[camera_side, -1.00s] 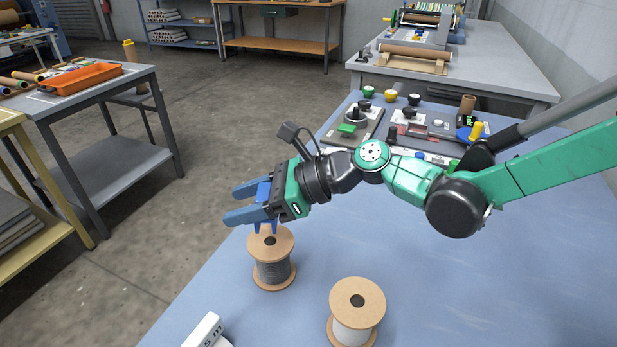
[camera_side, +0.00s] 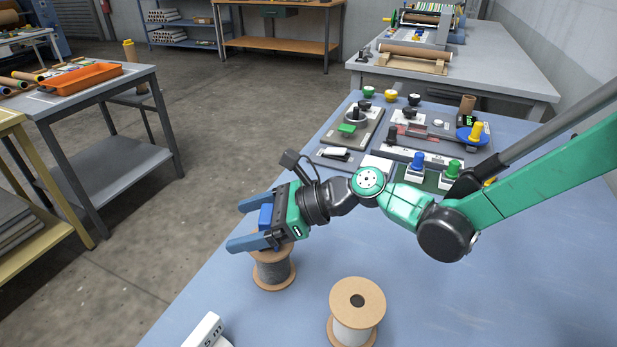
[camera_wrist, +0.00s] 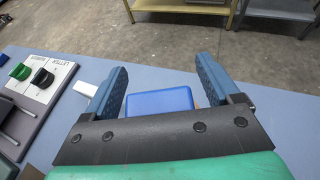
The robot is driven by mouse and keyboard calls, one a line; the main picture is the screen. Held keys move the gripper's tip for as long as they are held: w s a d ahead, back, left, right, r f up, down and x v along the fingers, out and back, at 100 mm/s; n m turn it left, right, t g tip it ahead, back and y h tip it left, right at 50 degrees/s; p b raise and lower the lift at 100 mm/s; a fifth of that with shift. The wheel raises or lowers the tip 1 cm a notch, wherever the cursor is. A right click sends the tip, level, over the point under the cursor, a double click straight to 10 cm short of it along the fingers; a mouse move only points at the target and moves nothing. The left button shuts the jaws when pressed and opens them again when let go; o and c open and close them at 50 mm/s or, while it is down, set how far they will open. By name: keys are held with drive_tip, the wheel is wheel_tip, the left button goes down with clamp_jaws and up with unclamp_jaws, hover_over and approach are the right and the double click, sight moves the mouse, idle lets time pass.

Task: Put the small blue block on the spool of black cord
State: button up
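The small blue block (camera_side: 265,217) sits at the top of the spool of black cord (camera_side: 273,272), between my gripper's fingers. My gripper (camera_side: 238,226) is open, with one finger on each side of the block. The block also shows in the wrist view (camera_wrist: 160,101), with a gap to the right finger; on the left, I cannot tell whether it touches. The spool stands upright on the blue table, and its top flange is mostly hidden by the gripper and the block.
A second spool with pale cord (camera_side: 352,331) stands nearer the camera. A white labelled object (camera_side: 206,332) lies at the table's near edge. Control panels with coloured knobs and buttons (camera_side: 417,161) stand behind the arm. The table (camera_side: 450,300) at the right is clear.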

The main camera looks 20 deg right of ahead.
drive_tip(key=shift+r, duration=0.15)
drive_tip(key=s+d+r+n+h, duration=0.1)
drive_tip(key=s+d+n+h, duration=0.2)
drive_tip(key=d+n, duration=0.4)
drive_tip(key=s+d+r+n+t+h, duration=0.1)
drive_tip(key=s+d+n+h, duration=0.3)
drive_tip(key=d+n, duration=0.4)
drive_tip(key=s+d+r+n+h, duration=0.2)
drive_tip(key=s+d+n+h, duration=0.2)
drive_tip(key=d, duration=0.9)
drive_tip(key=n+h, duration=0.1)
drive_tip(key=n, duration=0.2)
drive_tip(key=shift+r+n+t+h, duration=0.3)
drive_tip(key=shift+t, duration=0.1)
